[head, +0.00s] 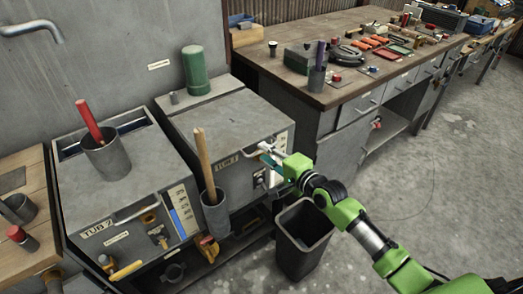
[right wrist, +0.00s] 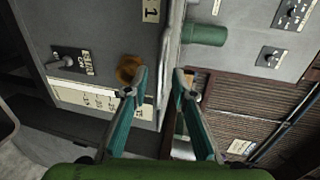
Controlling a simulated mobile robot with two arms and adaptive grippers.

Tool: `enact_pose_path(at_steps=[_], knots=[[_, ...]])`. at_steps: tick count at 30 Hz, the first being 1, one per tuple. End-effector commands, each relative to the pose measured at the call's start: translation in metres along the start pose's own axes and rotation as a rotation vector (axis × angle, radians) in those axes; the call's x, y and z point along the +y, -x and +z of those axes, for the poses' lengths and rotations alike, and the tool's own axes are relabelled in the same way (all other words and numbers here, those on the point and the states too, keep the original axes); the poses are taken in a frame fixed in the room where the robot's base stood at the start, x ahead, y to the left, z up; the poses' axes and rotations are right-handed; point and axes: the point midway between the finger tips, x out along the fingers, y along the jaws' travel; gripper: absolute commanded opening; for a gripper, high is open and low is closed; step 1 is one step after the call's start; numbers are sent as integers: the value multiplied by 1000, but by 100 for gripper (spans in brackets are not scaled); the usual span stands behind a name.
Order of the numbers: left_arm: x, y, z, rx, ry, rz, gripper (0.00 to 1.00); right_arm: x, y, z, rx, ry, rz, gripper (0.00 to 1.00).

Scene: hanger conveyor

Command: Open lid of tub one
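Tub one (head: 235,178) is a grey metal box with a "TUB 1" label on its front. Its flat grey lid (head: 225,118) lies shut on top. A pale bar handle (head: 268,147) sits at the lid's front right edge. My right gripper (head: 268,160) is at this front edge, by the handle. In the right wrist view its teal fingers (right wrist: 160,92) are apart, and a pale bar along the lid edge (right wrist: 167,75) runs between them. I cannot tell whether they touch it. My left gripper is out of view.
Tub two (head: 130,190) stands left, with a cup (head: 106,157) on top. A holder with a wooden handle (head: 203,155) stands between the tub fronts. A green cylinder (head: 195,72) stands behind tub one. A dark bin (head: 303,240) is below my arm; a workbench (head: 300,90) stands right.

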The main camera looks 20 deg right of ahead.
Motion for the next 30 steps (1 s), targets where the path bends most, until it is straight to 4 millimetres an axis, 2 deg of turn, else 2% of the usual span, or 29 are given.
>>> enact_pose_path(at_steps=[3, 6, 17, 20, 21, 30], knots=[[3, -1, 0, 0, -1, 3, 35, -1, -17, 0, 1, 0, -2, 24], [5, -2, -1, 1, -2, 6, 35, 0, -25, 0, 0, 0, -1, 24], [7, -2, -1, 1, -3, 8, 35, 0, -30, 0, 0, 0, 0, 24], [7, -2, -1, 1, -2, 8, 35, 0, -30, 0, 0, 0, 0, 4], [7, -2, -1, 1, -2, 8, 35, 0, -30, 0, 0, 0, 0, 0], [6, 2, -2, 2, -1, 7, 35, -4, -30, -2, 1, 1, 6, 0]])
